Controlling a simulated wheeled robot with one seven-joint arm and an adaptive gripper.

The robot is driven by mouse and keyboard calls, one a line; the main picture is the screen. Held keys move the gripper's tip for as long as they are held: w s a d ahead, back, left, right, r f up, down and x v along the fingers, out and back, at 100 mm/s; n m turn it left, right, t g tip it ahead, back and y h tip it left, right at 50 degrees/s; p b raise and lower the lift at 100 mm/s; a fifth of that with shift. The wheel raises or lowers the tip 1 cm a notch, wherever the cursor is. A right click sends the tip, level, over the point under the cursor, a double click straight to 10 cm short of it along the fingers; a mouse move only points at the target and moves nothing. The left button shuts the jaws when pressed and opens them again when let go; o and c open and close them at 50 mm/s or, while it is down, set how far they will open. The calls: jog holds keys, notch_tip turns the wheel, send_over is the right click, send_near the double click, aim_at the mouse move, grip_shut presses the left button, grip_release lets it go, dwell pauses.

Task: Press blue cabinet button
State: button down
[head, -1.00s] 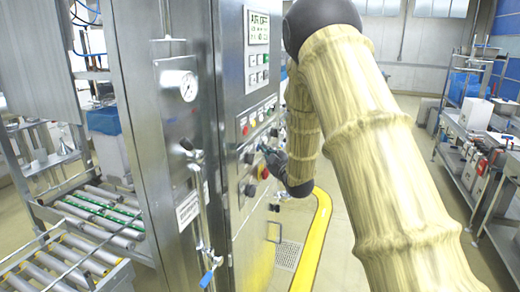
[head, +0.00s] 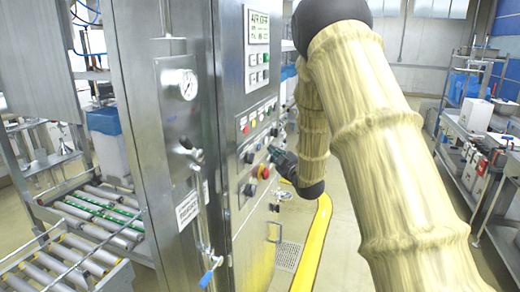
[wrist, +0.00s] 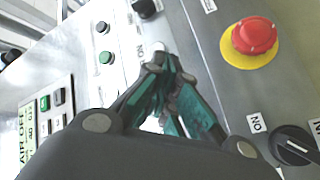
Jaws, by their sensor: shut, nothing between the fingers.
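The steel cabinet (head: 240,195) has a control panel on its right-hand face. My gripper (head: 274,152) is at this panel, just above the red emergency stop (head: 264,172) in the head view. In the wrist view my gripper (wrist: 165,62) is shut and empty, its teal-sided fingers pointing at the panel. A pale round fitting (wrist: 158,47) shows just beyond the fingertips. I cannot tell whether the tips touch the panel. I cannot make out a blue button in either view; the fingers hide part of the panel.
The emergency stop on its yellow base (wrist: 255,40), a black rotary knob (wrist: 295,145) and a green button (wrist: 105,57) are near the fingers. A display (head: 258,27) reads AIR OFF. A roller conveyor (head: 95,215) is at left, a bench (head: 480,165) at right.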

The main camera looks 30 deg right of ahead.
jog(key=s+d, duration=0.2)
jog(key=shift+s+d, duration=0.15)
jog(key=shift+s, duration=0.2)
dwell(0.7)
jog(key=s+a+f+m+g+b, duration=0.1)
jog(key=s+a+f+m+g, duration=0.3)
jog(key=f, duration=0.9)
jog(key=s+a+f+g, duration=0.2)
jog(key=s+a+f, duration=0.45)
jog(key=f, duration=0.55)
jog(key=s+a+f+m+g+b, duration=0.1)
jog(key=s+a+f+g, duration=0.35)
jog(key=f, duration=0.85)
jog(key=s+a+f+m+g, duration=0.1)
jog(key=s+a+f, duration=0.4)
jog(key=s, duration=0.7)
jog(key=s+a+f+m+g+y, duration=0.1)
jog(key=s+a+f+g, duration=0.3)
jog(key=s, duration=0.8)
jog(key=s+a+f+m+g, duration=0.2)
jog(key=s+a+f, duration=0.4)
jog(key=s, duration=0.6)
jog(key=shift+f+g+y+b, duration=0.3)
jog(key=shift+f+g+b, duration=0.15)
jog(key=shift+f+g, duration=0.3)
